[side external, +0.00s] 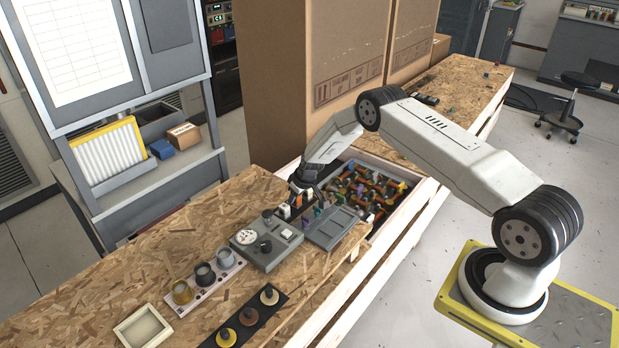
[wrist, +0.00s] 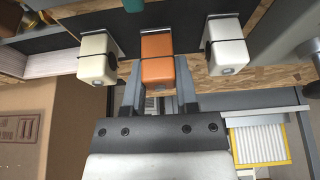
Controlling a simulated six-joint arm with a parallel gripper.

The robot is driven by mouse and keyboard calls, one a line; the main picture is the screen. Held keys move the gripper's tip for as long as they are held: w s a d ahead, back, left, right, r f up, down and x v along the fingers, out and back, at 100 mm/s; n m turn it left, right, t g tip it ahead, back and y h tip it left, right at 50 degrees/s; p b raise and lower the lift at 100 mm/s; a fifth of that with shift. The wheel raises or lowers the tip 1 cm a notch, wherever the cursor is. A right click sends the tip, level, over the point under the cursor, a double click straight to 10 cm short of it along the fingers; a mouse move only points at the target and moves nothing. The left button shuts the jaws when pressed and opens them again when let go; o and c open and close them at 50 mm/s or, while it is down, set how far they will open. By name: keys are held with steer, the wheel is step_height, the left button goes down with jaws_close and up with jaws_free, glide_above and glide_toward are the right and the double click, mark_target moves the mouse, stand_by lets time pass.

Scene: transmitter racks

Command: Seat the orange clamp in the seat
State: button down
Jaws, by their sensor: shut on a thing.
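The orange clamp (wrist: 158,72) is a rounded block in the middle of the wrist view, with a dark band across it and a metal strip at its top edge. My gripper (wrist: 160,88) is shut on it, with one finger on each side. A cream clamp (wrist: 97,66) is to its left and a white clamp (wrist: 226,58) to its right, both apart from it. All three line up along a dark strip (wrist: 185,16). In the side view my gripper (side external: 298,187) is low at the strip. I cannot make out the seat or whether the clamp touches it.
A grey control box (side external: 264,258) and a grey tray (side external: 333,228) are near my gripper. A bin (side external: 421,180) of several coloured parts lies beyond. Tall cardboard boxes (side external: 300,70) stand behind. The chipboard bench (side external: 110,265) is clear at left.

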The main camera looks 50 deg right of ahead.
steer(key=shift+r, duration=0.45)
steer(key=s+a+r, duration=0.3)
steer(key=s+r, duration=0.8)
steer(key=s, duration=0.2)
steer(key=shift+s+a, duration=0.15)
steer(key=shift+s, duration=0.1)
steer(key=shift+r, duration=0.15)
steer(key=shift+a, duration=0.1)
stand_by(0.4)
steer(key=s+a+r, duration=0.3)
steer(key=a+r, duration=0.2)
steer(key=a, duration=0.2)
steer(key=s+a+r, duration=0.3)
steer(key=a+r, duration=0.2)
steer(key=a, duration=0.1)
steer(key=shift+a+r, duration=0.25)
steer(key=shift+a, duration=0.15)
